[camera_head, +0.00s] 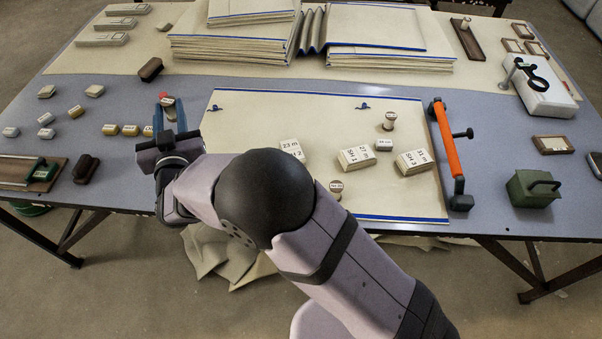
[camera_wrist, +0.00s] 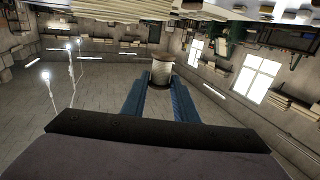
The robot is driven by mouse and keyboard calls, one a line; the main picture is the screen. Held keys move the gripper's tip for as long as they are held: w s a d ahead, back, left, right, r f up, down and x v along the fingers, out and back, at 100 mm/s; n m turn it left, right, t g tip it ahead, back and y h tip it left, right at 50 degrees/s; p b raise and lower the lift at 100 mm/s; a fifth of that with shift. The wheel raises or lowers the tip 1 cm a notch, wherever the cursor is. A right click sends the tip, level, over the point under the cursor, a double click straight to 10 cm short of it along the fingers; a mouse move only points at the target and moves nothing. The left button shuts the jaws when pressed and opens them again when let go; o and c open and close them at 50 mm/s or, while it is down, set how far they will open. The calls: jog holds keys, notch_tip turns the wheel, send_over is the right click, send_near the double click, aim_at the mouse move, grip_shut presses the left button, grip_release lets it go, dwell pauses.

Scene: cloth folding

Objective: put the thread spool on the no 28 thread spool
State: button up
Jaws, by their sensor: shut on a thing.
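My gripper (camera_head: 168,118) is over the left part of the table, left of the cream cloth panel (camera_head: 260,110). It is shut on a thread spool, which shows between the blue fingers in the wrist view (camera_wrist: 162,70); it has a pale body and a darker rim. In the head view my gripper and wrist largely hide it. Two small spools stand on the panel: one at the upper right (camera_head: 389,121), one near the front edge (camera_head: 336,188). Both carry small labels; I cannot read for certain which says no 28.
Labelled blocks (camera_head: 356,158) lie on the panel around the spools. An orange-handled bar (camera_head: 446,140) stands along its right edge. Stacked cloth boards (camera_head: 240,40) fill the back. Small blocks (camera_head: 75,112) and dark brushes (camera_head: 86,169) lie at left; a green box (camera_head: 533,189) at right.

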jog(key=d+f+m+t+h+p, duration=0.1)
jog(key=d+m+h, duration=0.15)
jog(key=d, duration=0.35)
jog(key=d+f+m+h, duration=0.1)
jog(key=d+f+h, duration=0.15)
jog(key=d, duration=0.45)
jog(key=r+m+g+h, duration=0.1)
jog(key=m+g+h, duration=0.2)
jog(key=m+h, duration=0.7)
send_over(335, 191)
jog(key=a, duration=0.1)
jog(key=n+h, duration=0.2)
jog(key=shift+s+a+f+b, duration=0.1)
jog(key=shift+s+f+b, duration=0.05)
jog(key=shift+f, duration=1.5)
jog(key=shift+s+f+b, duration=0.1)
jog(key=shift+f+b, duration=0.1)
jog(key=shift+f, duration=1.4)
jog(key=shift+s+a+f+b, duration=0.1)
jog(key=shift+s+f+b, duration=0.05)
jog(key=shift+f, duration=1.5)
jog(key=shift+f, duration=0.2)
jog(key=o, duration=1)
jog(key=shift+r, duration=0.1)
jog(key=shift+o, duration=0.2)
